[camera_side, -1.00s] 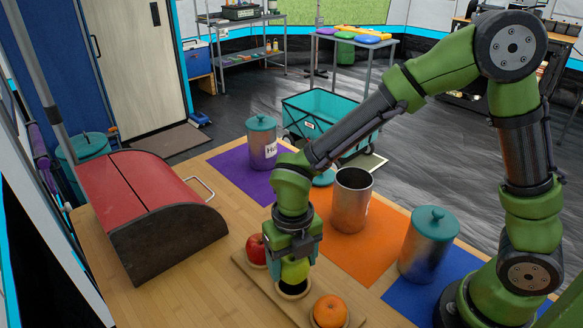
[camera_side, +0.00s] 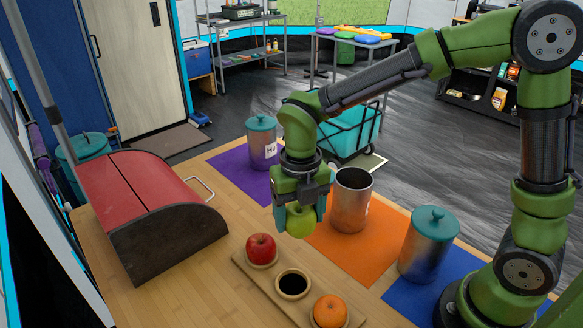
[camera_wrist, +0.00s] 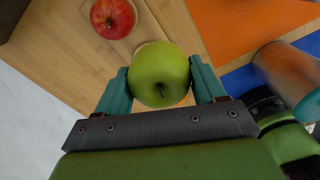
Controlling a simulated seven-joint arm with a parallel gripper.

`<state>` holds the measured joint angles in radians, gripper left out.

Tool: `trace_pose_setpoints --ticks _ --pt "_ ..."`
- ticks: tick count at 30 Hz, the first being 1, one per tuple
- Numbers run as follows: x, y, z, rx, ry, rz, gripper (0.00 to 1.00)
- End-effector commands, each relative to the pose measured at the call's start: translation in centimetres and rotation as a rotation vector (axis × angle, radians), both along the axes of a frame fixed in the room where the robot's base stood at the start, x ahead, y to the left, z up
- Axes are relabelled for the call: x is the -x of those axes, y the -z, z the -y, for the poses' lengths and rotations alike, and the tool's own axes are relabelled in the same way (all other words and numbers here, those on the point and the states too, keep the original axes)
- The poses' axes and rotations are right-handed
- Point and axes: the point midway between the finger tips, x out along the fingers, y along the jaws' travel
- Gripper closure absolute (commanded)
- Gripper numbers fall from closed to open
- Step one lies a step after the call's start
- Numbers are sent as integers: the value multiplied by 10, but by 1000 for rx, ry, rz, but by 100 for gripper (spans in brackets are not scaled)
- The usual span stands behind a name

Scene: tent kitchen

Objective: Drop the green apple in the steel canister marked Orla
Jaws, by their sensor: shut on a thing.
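The green apple (camera_side: 300,221) is between the fingers of my gripper (camera_side: 299,212), lifted above the wooden board. The wrist view also shows the green apple (camera_wrist: 160,74) between the two teal fingertips of my gripper (camera_wrist: 162,84). An open steel canister (camera_side: 350,207) stands on the orange mat (camera_side: 372,246), just right of my gripper. A label shows only at its right edge, and I cannot read it. Its lid is hidden now.
A lidded canister (camera_side: 262,146) stands on the purple mat (camera_side: 233,165); another (camera_side: 428,245) stands on the blue mat (camera_side: 402,300). The wooden board (camera_side: 312,285) holds a red apple (camera_side: 261,248), an empty dark hollow and an orange (camera_side: 330,311). A red bread box (camera_side: 140,185) is at left.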

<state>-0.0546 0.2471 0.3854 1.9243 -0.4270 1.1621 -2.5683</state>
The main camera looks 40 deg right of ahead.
Motion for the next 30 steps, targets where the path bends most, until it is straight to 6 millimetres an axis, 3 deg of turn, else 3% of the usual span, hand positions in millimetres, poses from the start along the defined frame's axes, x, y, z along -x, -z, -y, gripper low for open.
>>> trace_pose_setpoints --ticks 3,6,12,15,18,21,30 --pt "-24 -21 53 0 160 8 64" --pt "-35 -41 97 0 291 7 64" --pt "-35 -79 174 1 515 6 64" --pt "-29 -94 198 0 594 4 64" --pt "-23 -105 211 0 641 3 64" --pt "-18 -111 211 0 654 2 64" --pt "-15 -81 208 0 647 -4 64"
